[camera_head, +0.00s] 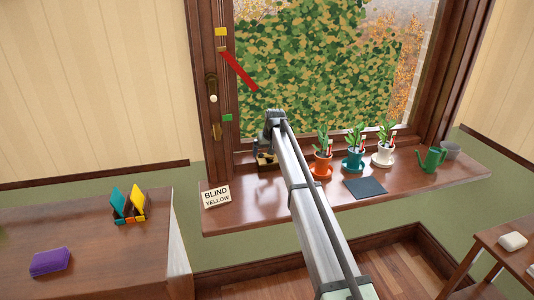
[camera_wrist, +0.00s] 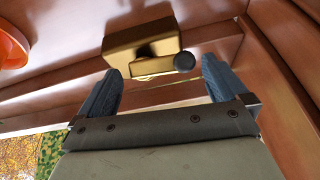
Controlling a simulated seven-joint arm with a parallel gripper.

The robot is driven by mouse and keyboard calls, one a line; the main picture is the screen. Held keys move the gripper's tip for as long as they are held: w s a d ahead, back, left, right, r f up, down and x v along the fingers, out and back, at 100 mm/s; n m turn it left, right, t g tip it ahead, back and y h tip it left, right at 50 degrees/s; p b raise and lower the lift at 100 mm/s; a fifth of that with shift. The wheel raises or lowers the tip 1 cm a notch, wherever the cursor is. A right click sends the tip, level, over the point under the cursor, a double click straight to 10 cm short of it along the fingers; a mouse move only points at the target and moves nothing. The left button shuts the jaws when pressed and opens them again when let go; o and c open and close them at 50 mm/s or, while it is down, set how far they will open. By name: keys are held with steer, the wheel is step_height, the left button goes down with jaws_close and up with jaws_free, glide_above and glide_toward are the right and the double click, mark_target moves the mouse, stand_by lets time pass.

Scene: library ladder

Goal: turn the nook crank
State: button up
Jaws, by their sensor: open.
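The crank shows in the wrist view as a brass block (camera_wrist: 143,44) with a round dark knob (camera_wrist: 184,62) at its right side. In the head view a small brass piece (camera_head: 264,160) on the window sill is partly hidden by my arm. My gripper (camera_wrist: 158,84) is open, its two blue-grey fingers apart. The knob and the block's lower edge show between the fingertips, the knob closer to the right finger. I cannot tell whether either finger touches them. In the head view my gripper (camera_head: 269,142) is at the brass piece.
A card (camera_head: 216,197) reads "BLIND YELLOW". Yellow (camera_head: 221,32) and green (camera_head: 227,118) tabs and a slanted red strip (camera_head: 238,69) are by the window frame. Right of my arm stand potted plants (camera_head: 355,156), a dark mat (camera_head: 365,187) and a green watering can (camera_head: 431,160).

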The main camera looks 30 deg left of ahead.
steer(key=shift+w+a+f, duration=0.1)
steer(key=shift+a+f, duration=0.05)
steer(key=shift+f, duration=0.2)
steer(key=c, duration=0.9)
